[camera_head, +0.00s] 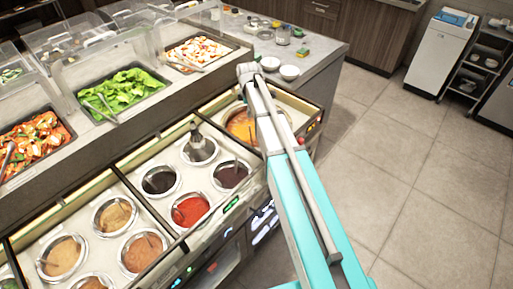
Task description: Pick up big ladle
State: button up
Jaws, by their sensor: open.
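No big ladle can be told for certain in the head view. A large round well of orange sauce (239,124) lies at the far end of the counter, and my arm covers its right part. A grey metal piece with a dark upright top (199,147) stands in a nearer well; I cannot tell what it is. Thin utensil handles show in several smaller wells, among them the red sauce well (190,210). My teal and white arm reaches up from the lower right, past the right side of the orange sauce. My gripper does not show.
Wells of dark sauce (160,180) and tan sauce (62,256) line the counter. Behind them are trays of greens (124,92) and red food (35,141) under clear covers. White bowls (289,72) stand on the grey side counter. The tiled floor (420,190) at right is open.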

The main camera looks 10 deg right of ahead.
jog(key=shift+d+f, duration=0.1)
jog(key=shift+f, duration=0.05)
jog(key=b, duration=0.9)
send_over(250, 133)
jog(key=f, duration=0.8)
jog(key=shift+w+d+f, duration=0.1)
jog(key=shift+d+f, duration=0.05)
jog(key=shift+d, duration=0.05)
jog(key=shift+w+a+f+b, duration=0.1)
jog(key=shift+f+b, duration=1.1)
jog(key=shift+f, duration=0.1)
jog(key=shift+w+f+b, duration=0.1)
jog(key=shift+f+b, duration=1.1)
jog(key=shift+f, duration=0.1)
grip_shut()
